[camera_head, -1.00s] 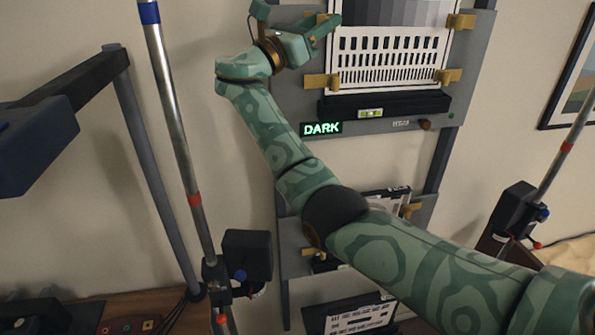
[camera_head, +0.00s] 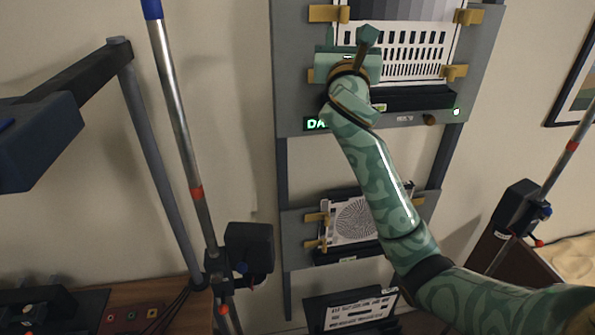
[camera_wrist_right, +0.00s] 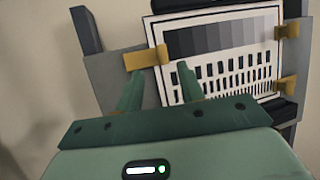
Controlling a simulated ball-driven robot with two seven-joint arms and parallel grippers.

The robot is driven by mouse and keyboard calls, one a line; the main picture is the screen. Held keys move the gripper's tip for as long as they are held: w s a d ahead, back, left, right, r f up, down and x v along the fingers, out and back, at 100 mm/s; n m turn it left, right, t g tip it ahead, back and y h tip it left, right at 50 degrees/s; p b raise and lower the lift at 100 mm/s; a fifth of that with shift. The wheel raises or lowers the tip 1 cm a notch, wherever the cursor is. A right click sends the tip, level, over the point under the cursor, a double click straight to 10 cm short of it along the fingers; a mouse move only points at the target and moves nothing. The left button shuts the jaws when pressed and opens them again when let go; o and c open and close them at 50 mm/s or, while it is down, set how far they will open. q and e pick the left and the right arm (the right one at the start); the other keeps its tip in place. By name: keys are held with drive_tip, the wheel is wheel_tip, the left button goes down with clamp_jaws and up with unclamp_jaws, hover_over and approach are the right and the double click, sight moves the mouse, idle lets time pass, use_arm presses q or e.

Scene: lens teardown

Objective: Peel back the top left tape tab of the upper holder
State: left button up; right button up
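The upper holder (camera_head: 290,60) is a grey board on the wall carrying a printed test chart (camera_head: 410,70). Its top left tape tab (camera_head: 328,13) is a tan strip lying across the chart's left edge, apparently flat. It also shows in the right wrist view (camera_wrist_right: 147,57), just beyond and between my fingertips. My right gripper (camera_head: 348,38) is in front of the chart's left side, below this tab. Its two fingers (camera_wrist_right: 159,72) are spread with nothing seen between them. Whether they touch the board cannot be told. The lower left tab (camera_head: 312,75) is partly hidden by the gripper. My left gripper is not in view.
More tan tabs hold the chart's right side, upper (camera_head: 468,16) and lower (camera_head: 455,72). A dark ledge (camera_head: 425,98) runs under the chart. A lower holder (camera_head: 296,235) with a round-patterned chart (camera_head: 354,218) hangs below. Poles with dark boxes stand on both sides.

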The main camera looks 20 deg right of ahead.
drive_tip(key=b+v, duration=0.2)
drive_tip(key=v, duration=0.7)
drive_tip(key=w+a+f+m+y, duration=0.2)
drive_tip(key=w+f+m+y, duration=0.3)
drive_tip(key=w+f, duration=0.35)
drive_tip(key=w+f+m+g+y+b, duration=0.1)
drive_tip(key=w+f+m+b, duration=0.1)
drive_tip(key=f, duration=1)
drive_tip(key=w+a+f+m+g+y+b, duration=0.1)
drive_tip(key=f+m, duration=0.4)
drive_tip(key=f, duration=0.7)
drive_tip(key=shift+w+g+y+b, duration=0.4)
drive_tip(key=shift+w+g+y, duration=0.25)
drive_tip(key=shift+g, duration=0.15)
